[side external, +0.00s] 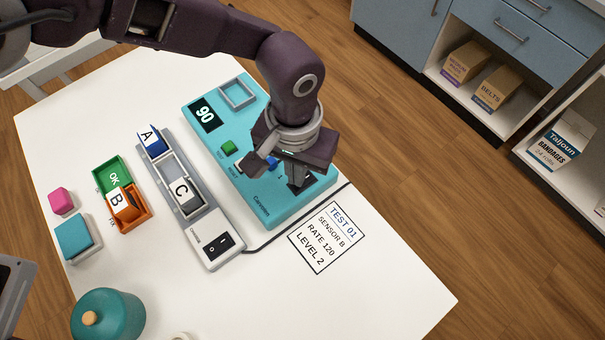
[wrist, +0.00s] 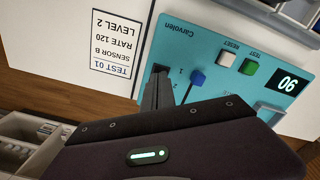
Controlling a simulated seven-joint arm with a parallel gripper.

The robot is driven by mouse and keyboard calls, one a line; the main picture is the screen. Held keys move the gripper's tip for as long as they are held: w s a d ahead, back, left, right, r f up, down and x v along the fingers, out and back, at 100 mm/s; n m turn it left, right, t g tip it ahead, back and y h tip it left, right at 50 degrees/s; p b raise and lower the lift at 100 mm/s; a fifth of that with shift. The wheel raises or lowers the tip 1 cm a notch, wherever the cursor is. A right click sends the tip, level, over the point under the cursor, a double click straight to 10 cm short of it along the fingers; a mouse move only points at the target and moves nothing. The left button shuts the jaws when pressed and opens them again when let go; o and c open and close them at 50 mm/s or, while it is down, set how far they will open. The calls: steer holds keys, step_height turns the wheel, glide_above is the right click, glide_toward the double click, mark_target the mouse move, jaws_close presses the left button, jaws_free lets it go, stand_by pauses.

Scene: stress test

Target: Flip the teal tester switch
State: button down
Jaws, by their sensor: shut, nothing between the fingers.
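The teal tester (side external: 200,134) lies at the right of the white table, with a "90" display, buttons and a square frame on top. In the wrist view the tester (wrist: 227,35) shows a blue-knobbed lever (wrist: 197,78) next to the marks 1 and 2. My gripper (side external: 297,187) is shut and empty, low over the tester's near right end. In the wrist view its fingertips (wrist: 158,78) are at a dark patch on the panel, left of the blue knob. My gripper hides part of the panel, so I cannot tell whether it touches a switch or that switch's position.
A printed TEST 01 label (side external: 327,237) lies near the right edge.

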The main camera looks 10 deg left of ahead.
steer(key=shift+r, duration=2.75)
steer(key=w+a+r+n+t+h, duration=0.1)
steer(key=a+r+n+t, duration=0.15)
steer(key=a+r, duration=1.95)
steer(key=s+a+f+t+y, duration=0.1)
steer(key=s+a+t, duration=0.2)
steer(key=s+a, duration=1.1)
steer(key=shift+s+a+f, duration=0.3)
steer(key=shift+s+a, duration=0.1)
steer(key=shift+s, duration=0.1)
steer(key=shift+w+r+n, duration=0.1)
steer(key=shift+n, duration=0.15)
